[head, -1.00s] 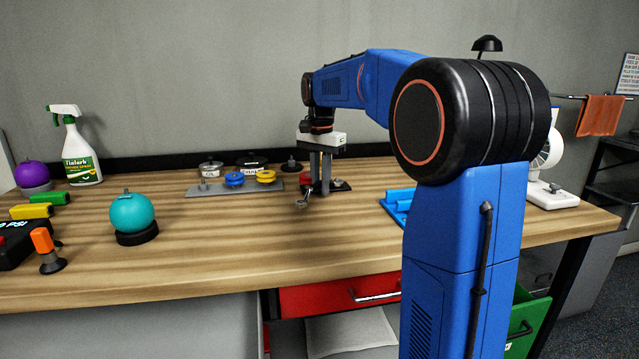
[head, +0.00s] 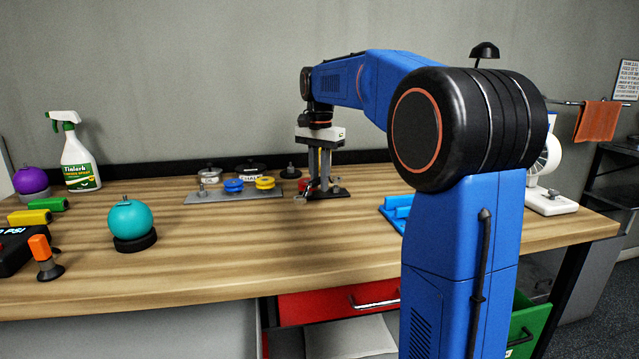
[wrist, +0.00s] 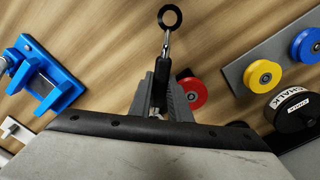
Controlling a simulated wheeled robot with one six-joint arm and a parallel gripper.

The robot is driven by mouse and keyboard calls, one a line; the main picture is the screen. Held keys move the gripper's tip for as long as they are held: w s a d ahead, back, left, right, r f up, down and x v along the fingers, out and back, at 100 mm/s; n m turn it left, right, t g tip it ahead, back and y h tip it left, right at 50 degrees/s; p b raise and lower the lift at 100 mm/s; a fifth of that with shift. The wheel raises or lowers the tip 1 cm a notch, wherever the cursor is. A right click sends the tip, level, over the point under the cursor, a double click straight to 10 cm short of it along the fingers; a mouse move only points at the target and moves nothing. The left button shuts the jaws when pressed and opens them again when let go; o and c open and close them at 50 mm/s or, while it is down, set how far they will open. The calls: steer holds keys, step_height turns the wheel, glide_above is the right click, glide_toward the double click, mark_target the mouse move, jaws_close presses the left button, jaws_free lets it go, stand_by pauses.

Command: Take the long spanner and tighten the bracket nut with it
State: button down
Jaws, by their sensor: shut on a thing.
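In the head view my gripper (head: 320,188) points down near the back of the bench, just right of the grey plate. A dark flat base lies beside my fingers. I cannot make out the bracket nut for certain.
A grey plate (head: 215,196) carries a stud, blue and yellow pulleys. A red pulley (wrist: 192,93) sits close beside my gripper. A blue fixture (head: 397,210) stands to the right, a teal ball (head: 131,219) to the left. The front middle of the bench is clear.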

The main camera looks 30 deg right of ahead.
steer(key=shift+r, duration=1.45)
